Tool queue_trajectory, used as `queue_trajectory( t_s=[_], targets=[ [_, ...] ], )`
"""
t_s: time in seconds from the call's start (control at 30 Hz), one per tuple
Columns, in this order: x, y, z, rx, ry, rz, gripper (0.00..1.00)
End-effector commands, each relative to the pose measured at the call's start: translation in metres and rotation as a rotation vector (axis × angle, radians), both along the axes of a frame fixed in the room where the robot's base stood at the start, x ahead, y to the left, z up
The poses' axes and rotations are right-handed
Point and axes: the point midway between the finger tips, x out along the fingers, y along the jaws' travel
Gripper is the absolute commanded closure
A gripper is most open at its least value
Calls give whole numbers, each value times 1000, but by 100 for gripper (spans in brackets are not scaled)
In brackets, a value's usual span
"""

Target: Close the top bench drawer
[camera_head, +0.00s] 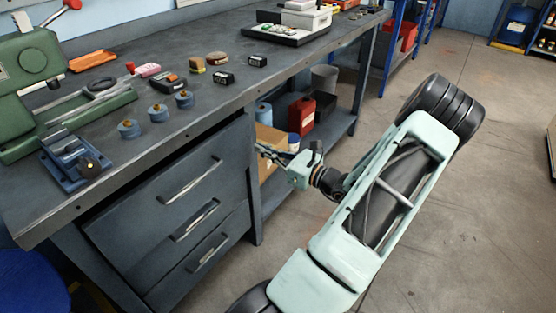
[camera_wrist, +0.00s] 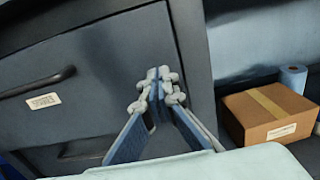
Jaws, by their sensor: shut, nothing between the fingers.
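The top bench drawer (camera_head: 150,195) is a dark grey front with a pale bar handle (camera_head: 190,181), under the left part of the bench. In the wrist view the drawer front (camera_wrist: 105,65) fills the left, with a dark handle and a white label. My gripper (camera_head: 262,150) is at the right end of the drawer front. In the wrist view its fingertips (camera_wrist: 159,73) are together and empty, before the right part of the front. Contact cannot be told.
Two lower drawers (camera_head: 180,262) sit beneath. A cardboard box (camera_wrist: 268,110) and a blue roll (camera_wrist: 293,78) stand on the shelf to the right. A red canister (camera_head: 302,114) is also under the bench. Tools and parts cover the bench top (camera_head: 200,110). The floor (camera_head: 480,200) at right is open.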

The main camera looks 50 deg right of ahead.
Motion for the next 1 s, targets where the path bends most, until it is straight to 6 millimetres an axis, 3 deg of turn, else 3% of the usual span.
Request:
queue_trajectory(
  t_s=[0.23, 0.73, 1.0],
  targets=[
    [30, 1, -1, -1, 0, 0, 100],
    [38, 1, 1, 0, 0, 0, 100],
    [75, 3, 2, 1, 1, 2, 100]
  ],
)
